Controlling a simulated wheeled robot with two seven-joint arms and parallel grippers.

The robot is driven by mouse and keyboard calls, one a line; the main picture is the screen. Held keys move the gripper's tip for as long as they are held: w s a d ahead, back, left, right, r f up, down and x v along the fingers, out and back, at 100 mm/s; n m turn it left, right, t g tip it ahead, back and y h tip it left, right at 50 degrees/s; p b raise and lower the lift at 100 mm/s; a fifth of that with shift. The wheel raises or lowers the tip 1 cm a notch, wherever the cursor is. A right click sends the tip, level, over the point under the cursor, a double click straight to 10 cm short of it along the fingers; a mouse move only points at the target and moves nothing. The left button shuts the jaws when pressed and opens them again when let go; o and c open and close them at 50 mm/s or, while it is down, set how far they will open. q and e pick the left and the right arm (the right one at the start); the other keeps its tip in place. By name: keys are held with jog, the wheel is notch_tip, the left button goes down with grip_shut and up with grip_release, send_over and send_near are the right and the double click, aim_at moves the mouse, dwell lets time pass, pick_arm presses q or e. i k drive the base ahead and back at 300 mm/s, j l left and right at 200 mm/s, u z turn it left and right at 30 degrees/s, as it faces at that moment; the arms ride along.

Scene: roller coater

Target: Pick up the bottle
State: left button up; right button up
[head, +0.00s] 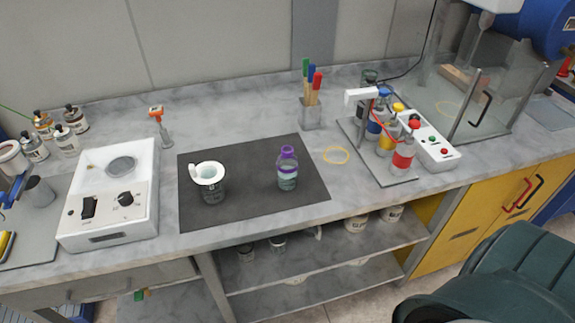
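A small bottle (287,170) with a purple cap and a clear, teal-tinted body stands upright on the right part of a dark mat (245,207) on the marble-look counter. A dark jar with a white rim, like a cup or beaker (209,181), stands on the mat to its left, apart from it. Neither of my grippers can be made out in the head view, and nothing touches the bottle.
A white device with a dial (125,215) stands left of the mat. A holder with brushes (311,105) is behind the bottle. A rack of coloured bottles (402,160) is to the right. Counter between mat and rack is mostly clear. A dark green form (500,285) fills the lower right.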

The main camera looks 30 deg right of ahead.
aim_at(286, 163)
jog(key=k+l+z, duration=0.1)
jog(key=l, duration=0.6)
jog(key=k+l+z, duration=0.1)
jog(key=l, duration=0.6)
jog(key=k+l+z, duration=0.1)
jog(key=l, duration=0.6)
jog(key=k+l+z, duration=0.1)
jog(key=l, duration=0.6)
jog(key=k, duration=0.05)
